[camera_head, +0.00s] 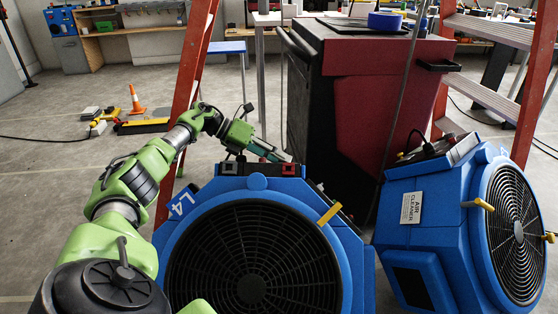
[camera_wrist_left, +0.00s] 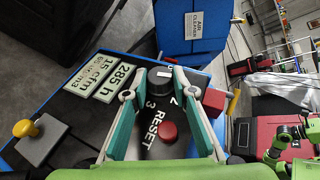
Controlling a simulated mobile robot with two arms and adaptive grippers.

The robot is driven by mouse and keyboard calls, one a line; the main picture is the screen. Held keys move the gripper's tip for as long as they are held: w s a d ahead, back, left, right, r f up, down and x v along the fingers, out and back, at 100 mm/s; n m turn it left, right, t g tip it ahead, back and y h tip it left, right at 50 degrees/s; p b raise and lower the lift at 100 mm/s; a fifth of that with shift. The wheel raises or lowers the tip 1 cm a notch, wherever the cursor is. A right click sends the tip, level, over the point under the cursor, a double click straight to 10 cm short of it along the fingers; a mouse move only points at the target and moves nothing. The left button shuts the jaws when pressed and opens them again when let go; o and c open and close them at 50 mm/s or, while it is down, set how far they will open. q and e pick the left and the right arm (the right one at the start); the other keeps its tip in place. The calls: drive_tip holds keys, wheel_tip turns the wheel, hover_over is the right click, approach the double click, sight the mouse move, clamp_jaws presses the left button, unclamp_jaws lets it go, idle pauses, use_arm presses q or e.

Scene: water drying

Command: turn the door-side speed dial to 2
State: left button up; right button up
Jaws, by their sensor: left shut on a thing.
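The blue air cleaner marked L4 (camera_head: 170,238) stands in front of me, its round black grille facing me. My left gripper (camera_head: 280,156) reaches over its top from the left, at the control panel behind the top edge. In the left wrist view my left gripper (camera_wrist_left: 160,74) has its two fingers closed on either side of a black speed dial (camera_wrist_left: 159,84) with a white mark. The digits 3 and 2 show beside the dial; the fingers hide part of its scale. The red RESET button (camera_wrist_left: 168,132) lies between the fingers, nearer the wrist. My right gripper is not in view.
A second blue air cleaner (camera_head: 405,243) stands close on the right. A dark red cabinet (camera_head: 370,110) is behind, with orange ladders (camera_head: 192,70) nearby. In the left wrist view a yellow knob (camera_wrist_left: 25,128) and display labels (camera_wrist_left: 100,78) sit on the panel.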

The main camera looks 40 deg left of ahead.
use_arm(q)
drive_tip(key=shift+s+d+f, duration=0.1)
drive_tip(key=shift+f, duration=0.1)
drive_tip(key=o, duration=1.1)
drive_tip(key=shift+r, duration=0.1)
drive_tip(key=shift+s+a+r, duration=0.1)
drive_tip(key=shift+a+r, duration=0.1)
drive_tip(key=shift+a, duration=0.1)
drive_tip(key=v, duration=1.1)
drive_tip(key=shift+s+a, duration=0.1)
drive_tip(key=shift+a, duration=0.05)
